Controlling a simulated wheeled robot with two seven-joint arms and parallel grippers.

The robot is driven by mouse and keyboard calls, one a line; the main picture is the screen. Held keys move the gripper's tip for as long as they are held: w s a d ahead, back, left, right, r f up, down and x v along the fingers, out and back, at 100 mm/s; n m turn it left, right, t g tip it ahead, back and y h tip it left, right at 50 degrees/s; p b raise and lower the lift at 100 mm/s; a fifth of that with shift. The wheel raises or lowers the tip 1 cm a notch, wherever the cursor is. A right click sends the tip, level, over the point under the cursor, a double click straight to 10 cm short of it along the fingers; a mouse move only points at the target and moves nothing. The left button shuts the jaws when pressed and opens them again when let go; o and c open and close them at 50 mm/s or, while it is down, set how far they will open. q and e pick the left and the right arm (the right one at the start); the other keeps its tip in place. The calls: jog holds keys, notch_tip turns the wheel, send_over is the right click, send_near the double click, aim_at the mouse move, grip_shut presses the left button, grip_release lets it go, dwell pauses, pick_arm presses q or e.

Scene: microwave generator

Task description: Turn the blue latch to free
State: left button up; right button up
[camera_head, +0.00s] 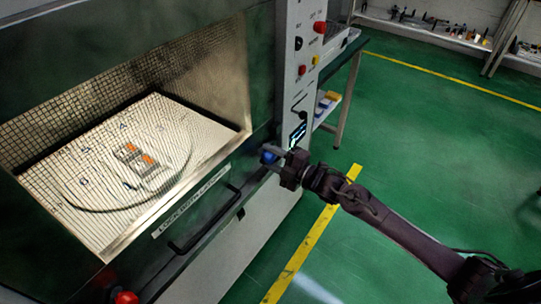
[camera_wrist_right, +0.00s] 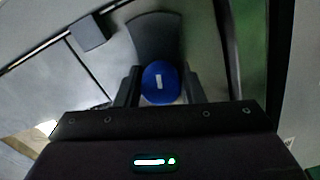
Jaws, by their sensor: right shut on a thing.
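The blue latch (camera_head: 269,155) is a small blue knob at the right edge of the microwave generator's door in the head view. It also shows in the right wrist view (camera_wrist_right: 160,84), with a short pale mark that runs nearly upright on its round face. My right gripper (camera_head: 277,154) is at the latch, and its two fingers (camera_wrist_right: 160,88) stand on either side of the knob, shut on it. The fingers and gripper body hide part of the latch in the head view. My left gripper does not show in either view.
The door has a dark bar handle (camera_head: 206,218) and a label strip (camera_head: 192,200). A red knob (camera_head: 126,298) sits at its lower left. Green floor (camera_head: 400,150) right of the machine is clear.

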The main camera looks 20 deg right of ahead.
jog(key=m+p, duration=0.1)
jog(key=m, duration=0.4)
jog(key=shift+f+m, duration=0.1)
jog(key=shift+m, duration=0.2)
jog(key=shift+s+f+m+p, duration=0.1)
jog(key=shift+m+p, duration=0.4)
jog(key=shift+m, duration=1.2)
jog(key=shift+a+f, duration=0.1)
jog(key=o, duration=0.8)
jog(key=shift+o, duration=0.8)
jog(key=v, duration=0.8)
jog(key=shift+b, duration=0.4)
